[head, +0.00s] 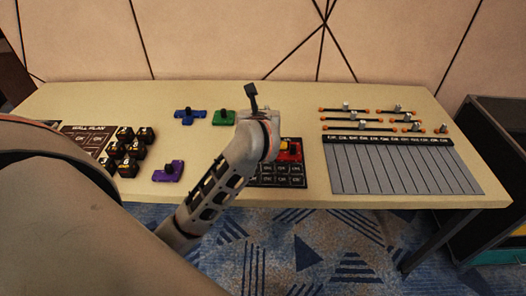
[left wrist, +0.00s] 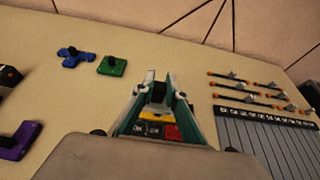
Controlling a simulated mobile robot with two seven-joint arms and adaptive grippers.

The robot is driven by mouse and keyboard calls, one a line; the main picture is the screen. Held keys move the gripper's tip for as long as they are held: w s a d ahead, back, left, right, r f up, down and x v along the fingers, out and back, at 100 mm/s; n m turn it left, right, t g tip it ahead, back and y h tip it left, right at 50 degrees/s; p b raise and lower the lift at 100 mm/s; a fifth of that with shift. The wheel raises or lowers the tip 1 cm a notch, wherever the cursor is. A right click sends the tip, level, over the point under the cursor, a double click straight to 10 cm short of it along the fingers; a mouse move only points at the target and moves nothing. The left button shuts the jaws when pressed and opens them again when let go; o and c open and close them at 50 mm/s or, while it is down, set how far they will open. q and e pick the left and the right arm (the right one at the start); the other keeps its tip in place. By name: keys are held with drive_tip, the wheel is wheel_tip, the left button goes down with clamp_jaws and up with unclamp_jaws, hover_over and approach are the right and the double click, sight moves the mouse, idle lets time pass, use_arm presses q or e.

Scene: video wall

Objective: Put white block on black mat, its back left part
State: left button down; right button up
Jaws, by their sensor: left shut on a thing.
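The black mat (head: 278,181), with rows of labelled cells, lies near the table's front edge, partly hidden by my left arm. It also shows in the left wrist view (left wrist: 139,130), below the fingers. A red block (head: 291,152) and a yellow block (head: 284,145) are on its back part. My left gripper (left wrist: 160,84) is shut on a piece with a dark knob (left wrist: 158,92), over the mat's back side. I take this for the white block; its body is mostly hidden by the fingers, and I cannot tell whether it touches the mat. My right gripper is not in view.
A blue block (head: 190,115), a green block (head: 223,117) and a purple block (head: 168,171) stand left of the mat. Several black cubes (head: 128,165) are further left. A grey striped board (head: 395,170) and several sliders (head: 346,107) are at the right.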

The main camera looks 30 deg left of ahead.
use_arm(q)
wheel_tip(320, 180, down, 10)
drive_tip(key=shift+r+b, duration=0.2)
drive_tip(key=shift+b, duration=0.7)
drive_tip(key=shift+f, duration=0.45)
wheel_tip(320, 180, down, 4)
drive_tip(key=shift+r+b, duration=0.2)
drive_tip(key=shift+b, duration=0.3)
drive_tip(key=shift+f, duration=0.25)
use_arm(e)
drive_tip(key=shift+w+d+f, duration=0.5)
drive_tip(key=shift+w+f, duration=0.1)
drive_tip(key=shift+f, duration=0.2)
